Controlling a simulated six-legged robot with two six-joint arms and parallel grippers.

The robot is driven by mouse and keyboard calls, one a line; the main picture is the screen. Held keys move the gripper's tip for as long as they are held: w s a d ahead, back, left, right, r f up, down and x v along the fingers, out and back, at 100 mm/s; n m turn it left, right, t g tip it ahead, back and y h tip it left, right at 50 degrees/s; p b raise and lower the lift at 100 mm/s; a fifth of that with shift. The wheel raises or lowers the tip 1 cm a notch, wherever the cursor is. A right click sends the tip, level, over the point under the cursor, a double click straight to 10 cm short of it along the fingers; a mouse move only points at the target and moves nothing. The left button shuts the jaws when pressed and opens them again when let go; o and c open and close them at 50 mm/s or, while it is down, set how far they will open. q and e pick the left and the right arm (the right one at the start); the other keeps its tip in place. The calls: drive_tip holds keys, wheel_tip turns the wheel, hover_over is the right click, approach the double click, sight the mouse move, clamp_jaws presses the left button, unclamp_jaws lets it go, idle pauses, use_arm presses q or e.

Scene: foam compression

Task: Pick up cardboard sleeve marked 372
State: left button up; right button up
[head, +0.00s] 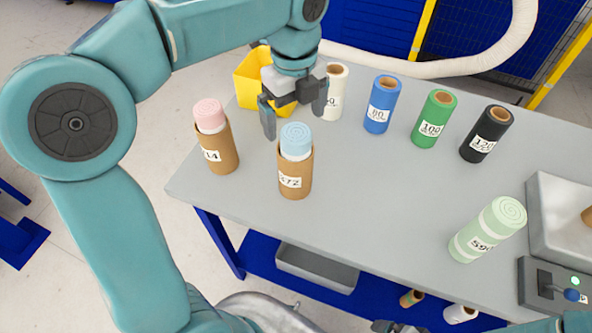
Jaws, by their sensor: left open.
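The cardboard sleeve marked 372 (295,178) stands upright on the grey table, with a rolled light-blue foam (296,140) sticking out of its top. My left gripper (293,118) is open, its fingers pointing down just above and behind the blue foam roll. It appears to hold nothing. Another cardboard sleeve (220,156), its label partly readable and ending in 4, stands to the left with a pink foam roll (209,113) in it.
A yellow bin (252,80) stands behind my left gripper. White, blue (381,105), green (434,120) and black (486,135) tubes stand along the back. A pale green roll (487,230) marked 590 and a control box (552,285) are at the right. The table's middle is clear.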

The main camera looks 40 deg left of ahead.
sight(295, 135)
use_arm(q)
drive_tip(key=f, duration=0.4)
drive_tip(key=shift+d+f, duration=0.2)
drive_tip(key=shift+d, duration=0.1)
drive_tip(key=shift+a+f, duration=0.25)
drive_tip(key=shift+f, duration=0.35)
drive_tip(key=f, duration=0.3)
drive_tip(key=shift+w+f, duration=0.25)
drive_tip(key=shift+f, duration=0.15)
drive_tip(key=shift+a+f, duration=0.1)
drive_tip(key=shift+f, duration=0.3)
drive_tip(key=shift+r, duration=0.1)
drive_tip(key=shift+s, duration=0.1)
drive_tip(key=shift+c, duration=1.2)
drive_tip(key=c, duration=0.9)
